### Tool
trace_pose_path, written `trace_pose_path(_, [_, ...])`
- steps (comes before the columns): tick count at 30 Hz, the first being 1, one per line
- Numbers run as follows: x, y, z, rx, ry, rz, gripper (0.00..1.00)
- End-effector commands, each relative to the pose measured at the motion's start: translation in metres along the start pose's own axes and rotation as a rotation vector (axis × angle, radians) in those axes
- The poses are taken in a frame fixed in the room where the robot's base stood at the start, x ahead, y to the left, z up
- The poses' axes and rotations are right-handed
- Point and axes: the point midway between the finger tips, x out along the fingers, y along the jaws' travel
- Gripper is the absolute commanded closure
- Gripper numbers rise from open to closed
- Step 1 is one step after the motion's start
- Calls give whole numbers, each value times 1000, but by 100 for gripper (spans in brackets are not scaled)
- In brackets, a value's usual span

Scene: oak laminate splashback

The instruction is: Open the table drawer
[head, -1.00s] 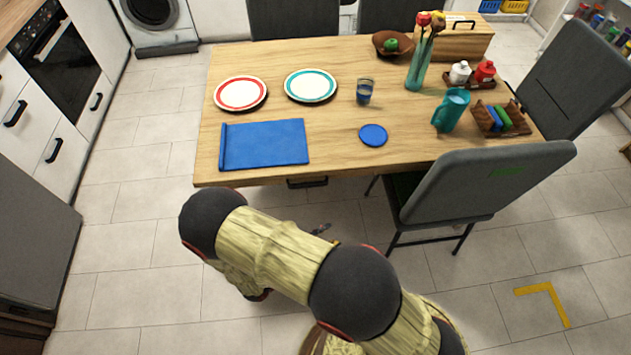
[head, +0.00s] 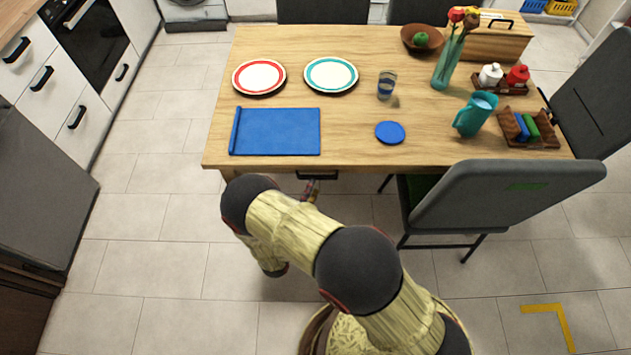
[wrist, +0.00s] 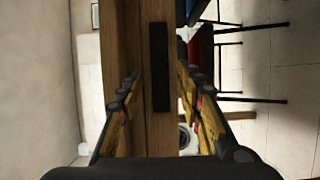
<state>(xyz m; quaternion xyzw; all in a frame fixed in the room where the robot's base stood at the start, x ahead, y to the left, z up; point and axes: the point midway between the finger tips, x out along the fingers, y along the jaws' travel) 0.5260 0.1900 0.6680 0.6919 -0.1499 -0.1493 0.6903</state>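The wooden table (head: 330,128) has a drawer under its near edge. The drawer's dark bar handle (head: 317,175) shows just below the tabletop edge, left of the grey chair. In the wrist view the black handle (wrist: 159,66) stands upright in the picture against the wooden drawer front (wrist: 140,60). My gripper (head: 310,190) is just below the handle in the head view, partly hidden by my arm. In the wrist view its two fingers (wrist: 159,88) are spread apart and empty, with the handle between them in the picture. I cannot tell the exact gap to it. The drawer looks closed.
A grey chair (head: 500,205) stands at the table's near right. Plates, a blue mat (head: 278,132), a glass, a teal jug (head: 474,114) and a vase stand on the tabletop. The floor at the near left is clear.

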Motion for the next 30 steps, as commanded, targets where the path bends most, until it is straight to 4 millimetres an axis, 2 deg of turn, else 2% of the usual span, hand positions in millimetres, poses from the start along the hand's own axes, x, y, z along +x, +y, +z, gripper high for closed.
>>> trace_pose_path(3, [19, -2, 2, 0, -4, 0, 64])
trace_pose_path(10, [41, -1, 1, -2, -2, 0, 64])
trace_pose_path(20, [44, 0, 0, -2, 0, 0, 64])
trace_pose_path(30, [44, 0, 0, -3, 0, -1, 83])
